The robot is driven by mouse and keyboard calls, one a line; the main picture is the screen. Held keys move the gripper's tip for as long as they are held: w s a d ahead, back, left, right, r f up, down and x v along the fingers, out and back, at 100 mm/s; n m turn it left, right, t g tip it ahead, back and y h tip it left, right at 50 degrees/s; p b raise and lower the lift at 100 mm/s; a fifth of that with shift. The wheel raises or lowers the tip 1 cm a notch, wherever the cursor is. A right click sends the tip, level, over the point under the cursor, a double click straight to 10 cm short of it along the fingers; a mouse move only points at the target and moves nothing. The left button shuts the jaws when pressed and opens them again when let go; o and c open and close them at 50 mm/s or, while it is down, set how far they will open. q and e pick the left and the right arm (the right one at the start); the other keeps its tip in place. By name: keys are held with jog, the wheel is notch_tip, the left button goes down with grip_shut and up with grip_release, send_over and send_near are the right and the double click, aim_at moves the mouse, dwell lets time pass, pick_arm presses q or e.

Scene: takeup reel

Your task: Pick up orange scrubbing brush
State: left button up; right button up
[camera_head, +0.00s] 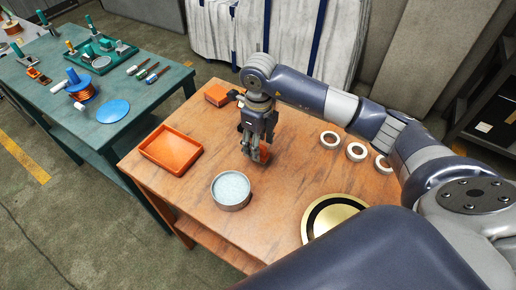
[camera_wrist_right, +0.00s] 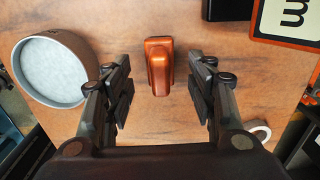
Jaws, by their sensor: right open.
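The orange scrubbing brush (camera_wrist_right: 158,66) lies on the wooden table in the right wrist view, ahead of and between the two fingers. In the head view a small part of it (camera_head: 264,157) shows at the fingertips; the gripper hides most of it. My right gripper (camera_head: 255,157) points down over the table. In the wrist view its fingers (camera_wrist_right: 160,98) are wide apart, with nothing between the pads. I cannot tell its exact height above the brush. My left gripper is not in view.
A round tin (camera_head: 231,190) stands close to the gripper. An orange tray (camera_head: 171,150) and a small orange box (camera_head: 217,95) are to the left. White tape rolls (camera_head: 356,152) and a gold disc (camera_head: 334,216) are to the right. A green table (camera_head: 145,108) holds tools.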

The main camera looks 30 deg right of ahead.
jog(key=shift+f, duration=1.15)
jog(key=c, duration=1.2)
jog(key=shift+o, duration=0.2)
jog(key=shift+r, duration=0.4)
notch_tip(320, 180, up, 2)
jog(key=shift+r+b, duration=0.15)
jog(key=shift+b, duration=0.8)
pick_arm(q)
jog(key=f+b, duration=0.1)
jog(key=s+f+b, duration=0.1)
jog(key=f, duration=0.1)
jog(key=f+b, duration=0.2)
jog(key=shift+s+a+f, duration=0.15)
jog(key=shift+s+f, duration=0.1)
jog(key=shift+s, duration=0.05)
pick_arm(e)
jog(key=s+a+r, duration=0.1)
jog(key=s+a, duration=0.1)
jog(key=s, duration=0.5)
jog(key=s+a+r, duration=0.1)
jog(key=s+a, duration=0.1)
jog(key=s, duration=0.6)
jog(key=shift+s+a, duration=0.15)
jog(key=shift+a, duration=0.25)
